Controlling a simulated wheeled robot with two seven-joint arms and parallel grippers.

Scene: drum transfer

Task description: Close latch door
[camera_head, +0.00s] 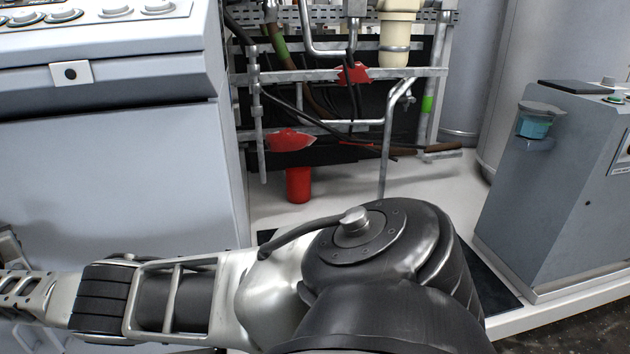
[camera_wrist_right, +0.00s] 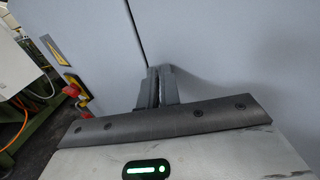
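A pale grey panel (camera_wrist_right: 220,40) with a dark vertical seam (camera_wrist_right: 134,32) fills most of the right wrist view. It looks like a cabinet door or front, but I cannot make out a latch on it. My right gripper (camera_wrist_right: 158,72) points at this panel just below the seam. Its fingertips are close together with nothing visible between them. Whether they touch the panel is unclear. In the head view a large grey cabinet (camera_head: 110,180) stands at the left. One of my arms crosses the bottom of that view, with no fingers visible. My left gripper is not in view.
In the right wrist view a yellow warning sign (camera_wrist_right: 54,50) and a red part (camera_wrist_right: 82,92) lie left. A grey console (camera_head: 560,190) stands right.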

